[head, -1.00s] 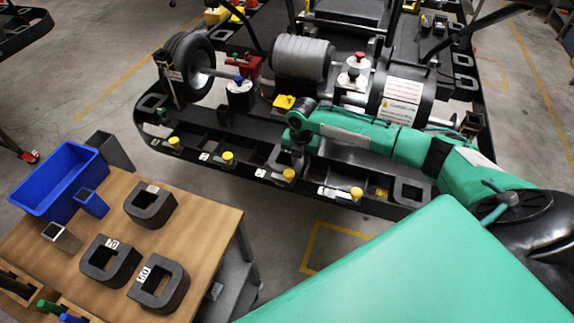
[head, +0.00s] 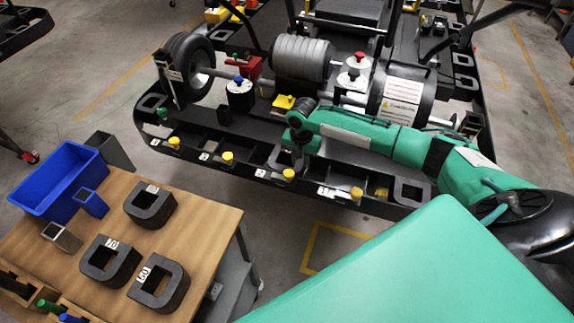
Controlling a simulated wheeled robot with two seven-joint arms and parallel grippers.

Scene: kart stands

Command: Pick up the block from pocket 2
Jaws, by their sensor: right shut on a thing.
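My right gripper (head: 299,160) points down at the front rail (head: 240,166) of the kart, among the rail's pockets. It is shut on the block, which is dark and mostly hidden by the fingers and wrist. I cannot tell whether the block is clear of its pocket. Yellow knobs (head: 289,174) and small white labels mark the rail. The label by the gripper is too small to read. My left gripper is out of view.
A wooden table (head: 200,225) at the lower left holds several dark U-shaped blocks (head: 150,205) and a blue bin (head: 60,180). A wheel (head: 190,65) and a motor drum (head: 300,58) stand behind the rail. Floor shows between table and kart.

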